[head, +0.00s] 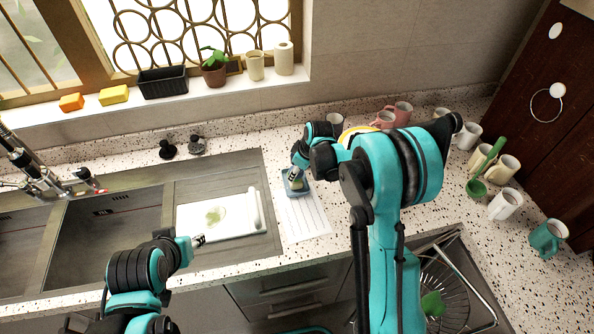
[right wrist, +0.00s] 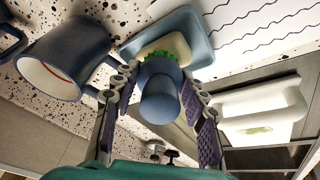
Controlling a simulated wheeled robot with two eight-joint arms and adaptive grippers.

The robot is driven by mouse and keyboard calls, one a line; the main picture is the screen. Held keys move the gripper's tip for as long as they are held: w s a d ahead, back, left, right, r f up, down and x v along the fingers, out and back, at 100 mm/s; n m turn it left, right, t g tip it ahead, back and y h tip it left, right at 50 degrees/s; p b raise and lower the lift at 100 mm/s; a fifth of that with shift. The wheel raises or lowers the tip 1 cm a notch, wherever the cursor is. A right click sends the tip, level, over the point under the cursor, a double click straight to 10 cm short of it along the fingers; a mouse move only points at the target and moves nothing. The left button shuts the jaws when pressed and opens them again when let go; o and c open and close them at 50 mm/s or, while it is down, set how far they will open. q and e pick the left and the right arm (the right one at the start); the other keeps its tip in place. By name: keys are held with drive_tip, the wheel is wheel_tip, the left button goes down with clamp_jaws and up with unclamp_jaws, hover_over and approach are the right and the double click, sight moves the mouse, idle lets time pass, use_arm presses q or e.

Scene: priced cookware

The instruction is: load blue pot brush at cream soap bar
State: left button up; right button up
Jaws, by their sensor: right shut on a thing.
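The blue pot brush (right wrist: 160,88) stands between the fingers of my right gripper (right wrist: 158,112), which is shut on it. Its green bristles (right wrist: 155,57) point at the cream soap bar (right wrist: 168,47) and overlap it in the right wrist view; I cannot tell if they touch. The soap bar lies in a blue dish (right wrist: 197,27), which also shows in the head view (head: 296,190). There, my right gripper (head: 297,172) is over the dish and hides most of the brush. My left gripper (head: 200,240) is by the sink's front edge, with nothing seen in it.
A blue-grey mug (right wrist: 68,62) stands close to my right gripper. A white ribbed mat (head: 305,217) lies in front of the dish. A white board (head: 220,216) lies at the sink. Several mugs (head: 505,204) and a wire basket (head: 445,285) are on the right.

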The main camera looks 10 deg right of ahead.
drive_tip(key=shift+r+p, duration=2)
drive_tip(key=shift+r, duration=1.5)
drive_tip(key=shift+f, duration=0.1)
